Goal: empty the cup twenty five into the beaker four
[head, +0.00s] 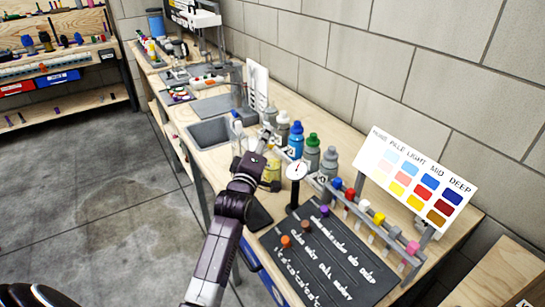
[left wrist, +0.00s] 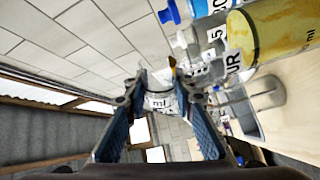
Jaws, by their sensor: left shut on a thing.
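My left gripper (head: 264,143) is shut on a small clear cup with a white label, apparently cup twenty five (left wrist: 160,101). The left gripper (left wrist: 163,92) also shows in the left wrist view, with a finger on each side of the cup. A container of yellow liquid (left wrist: 275,38), with letters ending in "UR" on its label, stands close by and looks like beaker four. In the head view the yellow beaker (head: 272,167) is partly hidden just behind the gripper. The cup's tilt and contents are not clear. My right gripper is not in view.
Bottles with white, blue (head: 296,139) and green caps stand behind the beaker. A round dial on a stand (head: 296,171) is close to its right. A sink (head: 209,133) lies left. A colour chart (head: 416,178) and dark labelled mat (head: 325,262) are at right.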

